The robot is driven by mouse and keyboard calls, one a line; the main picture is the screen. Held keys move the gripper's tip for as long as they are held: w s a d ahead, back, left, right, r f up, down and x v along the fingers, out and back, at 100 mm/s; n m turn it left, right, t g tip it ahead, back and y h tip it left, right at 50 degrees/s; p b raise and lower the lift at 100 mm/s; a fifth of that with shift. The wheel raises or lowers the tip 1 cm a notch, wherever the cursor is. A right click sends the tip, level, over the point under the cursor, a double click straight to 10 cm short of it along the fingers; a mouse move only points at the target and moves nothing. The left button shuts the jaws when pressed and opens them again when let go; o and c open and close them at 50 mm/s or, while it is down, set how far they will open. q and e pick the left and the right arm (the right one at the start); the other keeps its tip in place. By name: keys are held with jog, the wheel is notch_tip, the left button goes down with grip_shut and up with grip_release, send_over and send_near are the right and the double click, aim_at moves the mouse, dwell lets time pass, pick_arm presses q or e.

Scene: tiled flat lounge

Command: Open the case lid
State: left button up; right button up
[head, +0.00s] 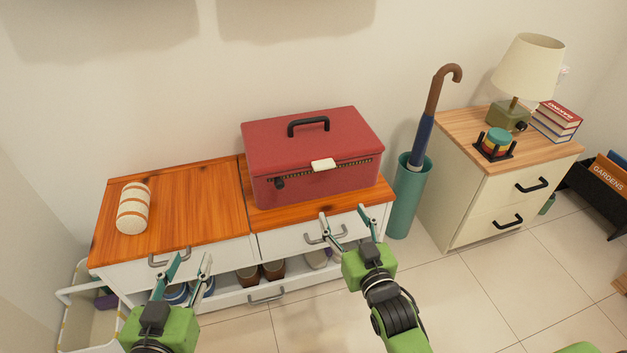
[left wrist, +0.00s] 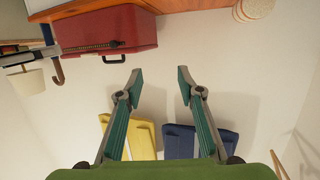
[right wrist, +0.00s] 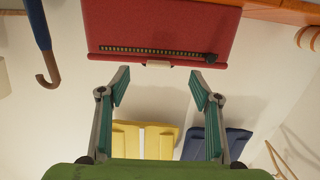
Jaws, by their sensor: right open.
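The red case (head: 310,150) stands on the right half of the wooden cabinet top, its lid shut. A black handle (head: 308,123) is on the lid, and a cream latch tab (head: 323,165) is at its front edge. The case shows upside down in the left wrist view (left wrist: 110,35) and the right wrist view (right wrist: 160,28), with the tab (right wrist: 158,64) beyond the right fingertips. My right gripper (head: 344,222) is open and empty, in front of and below the case, apart from it. My left gripper (head: 184,268) is open and empty before the cabinet's left part.
A white and brown striped cylinder (head: 133,208) lies on the cabinet top (head: 190,205), left of the case. A teal stand (head: 408,200) with an umbrella (head: 430,115) stands close right of the cabinet. Further right, a dresser (head: 490,200) bears a lamp (head: 530,68) and books (head: 556,122).

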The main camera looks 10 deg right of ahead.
notch_tip(320, 180, up, 3)
jog(key=w, duration=0.1)
jog(key=b, duration=0.3)
send_near(326, 168)
jog(key=w, duration=0.3)
jog(key=shift+t, duration=0.4)
jog(key=w, duration=0.4)
jog(key=w+f+b, duration=0.1)
jog(key=w, duration=0.1)
jog(key=shift+a, duration=0.2)
pick_arm(q)
jog(key=s+r+t+h, duration=0.1)
jog(key=s+r+t, duration=0.2)
jog(key=r, duration=0.7)
jog(key=s+r+t+h, duration=0.2)
jog(key=s+r+t, duration=0.1)
jog(key=r+t, duration=0.5)
jog(key=shift+d+r+h, duration=0.3)
jog(key=shift+d+r, duration=0.05)
jog(key=shift+r, duration=1.3)
pick_arm(e)
jog(key=shift+w+r, duration=0.1)
jog(key=shift+w, duration=0.2)
